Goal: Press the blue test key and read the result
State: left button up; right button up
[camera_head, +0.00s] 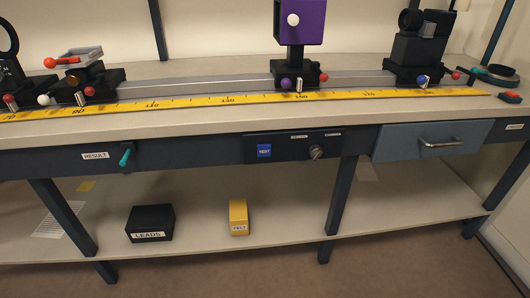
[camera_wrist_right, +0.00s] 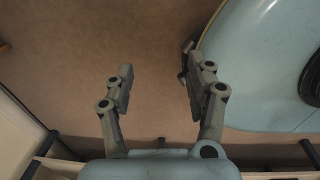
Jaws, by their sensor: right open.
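The blue test key (camera_head: 264,150) sits on a dark control panel (camera_head: 293,147) on the bench's front edge, left of a round knob (camera_head: 316,152). Left of the panel, a white RESULT label (camera_head: 96,155) is on the dark front rail, beside a small teal lever (camera_head: 125,157). No result reading can be made out. My right gripper (camera_wrist_right: 158,88) is open and empty in the right wrist view, over brown floor and away from the key. Neither gripper shows in the head view, and my left gripper is out of sight.
A yellow ruler (camera_head: 230,98) and a rail with several optical mounts run along the bench top. A drawer (camera_head: 432,141) with a metal handle is at the right. A black LEADS box (camera_head: 150,224) and a yellow box (camera_head: 238,217) stand on the lower shelf.

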jog(key=shift+c, duration=0.4)
grip_shut()
dwell(1.0)
